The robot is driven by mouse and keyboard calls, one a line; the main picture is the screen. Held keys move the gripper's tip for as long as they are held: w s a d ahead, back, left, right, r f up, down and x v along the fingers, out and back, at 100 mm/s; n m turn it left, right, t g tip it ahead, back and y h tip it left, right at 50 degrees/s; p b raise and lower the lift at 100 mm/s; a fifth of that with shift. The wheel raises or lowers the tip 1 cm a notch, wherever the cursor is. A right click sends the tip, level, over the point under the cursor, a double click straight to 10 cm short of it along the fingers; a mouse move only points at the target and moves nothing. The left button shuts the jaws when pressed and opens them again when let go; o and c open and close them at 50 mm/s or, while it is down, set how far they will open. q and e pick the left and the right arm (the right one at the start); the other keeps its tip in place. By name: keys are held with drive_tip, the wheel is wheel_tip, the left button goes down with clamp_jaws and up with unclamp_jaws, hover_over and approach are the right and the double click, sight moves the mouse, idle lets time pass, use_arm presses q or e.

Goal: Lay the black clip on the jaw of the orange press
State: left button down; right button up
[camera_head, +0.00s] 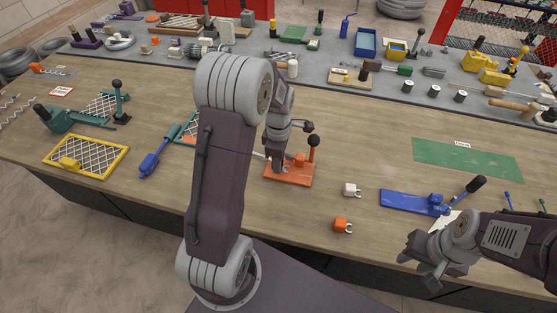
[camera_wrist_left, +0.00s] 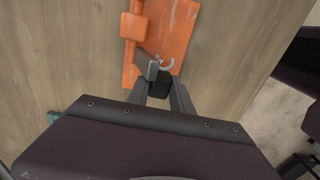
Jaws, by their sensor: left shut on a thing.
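The orange press (camera_head: 291,177) stands on the wooden table in the middle of the head view, with an upright black-knobbed lever (camera_head: 313,141). In the left wrist view its orange base (camera_wrist_left: 177,30) lies under my fingertips. My left gripper (camera_wrist_left: 164,92) is shut on the black clip (camera_wrist_left: 159,86), low at the press's near edge. The clip's pale open hook shows ahead of the fingers, over the base. A grey metal part stands beside it; I cannot tell whether they touch. My right gripper (camera_head: 428,267) hangs at the lower right, away from the press; its opening is unclear.
A white clip (camera_head: 350,189) and an orange clip (camera_head: 342,225) lie right of the press. A blue press (camera_head: 411,202) stands further right, a green mat (camera_head: 467,158) behind it. A yellow-framed mesh (camera_head: 87,158) lies at left. My left arm hides part of the table.

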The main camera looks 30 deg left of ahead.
use_arm(q)
drive_tip(key=c, duration=1.1)
unclamp_jaws()
drive_tip(key=shift+c, duration=0.2)
drive_tip(key=shift+r, duration=0.1)
wheel_tip(320, 180, up, 13)
drive_tip(key=p, duration=0.2)
drive_tip(key=s+d+f+m, duration=0.3)
drive_tip(key=s+m, duration=0.3)
drive_tip(key=m, duration=0.4)
drive_tip(key=s+d+f+m+t, duration=0.1)
drive_tip(key=s+d+f+m, duration=0.3)
drive_tip(key=m, duration=0.6)
wheel_tip(320, 180, down, 2)
drive_tip(key=s, duration=0.2)
drive_tip(key=shift+s+d, duration=0.25)
drive_tip(key=shift+s, duration=0.15)
